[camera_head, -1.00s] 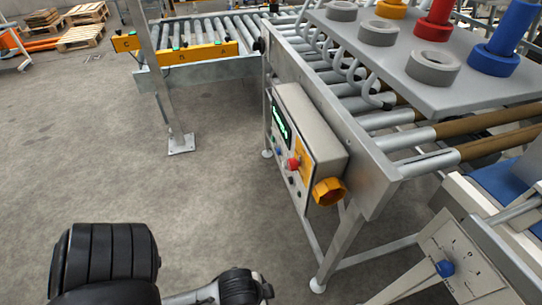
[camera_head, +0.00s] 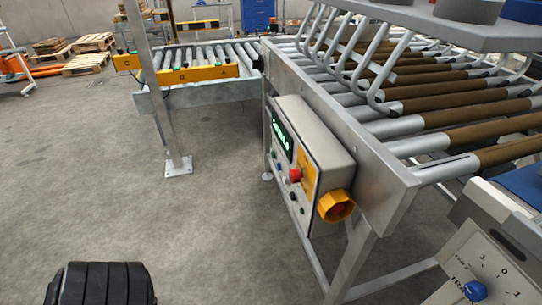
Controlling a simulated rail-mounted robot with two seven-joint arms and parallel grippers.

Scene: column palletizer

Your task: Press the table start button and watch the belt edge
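A grey control box (camera_head: 331,148) hangs on the side of the roller table (camera_head: 384,170). Its face has a green-lit display (camera_head: 281,136), a red button (camera_head: 296,174), a small blue button (camera_head: 279,154) and other small dark buttons. A yellow rotary switch (camera_head: 336,205) is on its lower corner. Which button is the start button is not readable. The table carries grey rollers with brown sleeves (camera_head: 470,115); its near metal edge is bare. Neither gripper is in view. A black ribbed part of my arm shows at the bottom left, well away from the box.
A panel with a blue knob (camera_head: 475,291) stands at lower right. A second roller conveyor (camera_head: 215,55) with a yellow lettered bar and a metal post (camera_head: 160,100) are behind.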

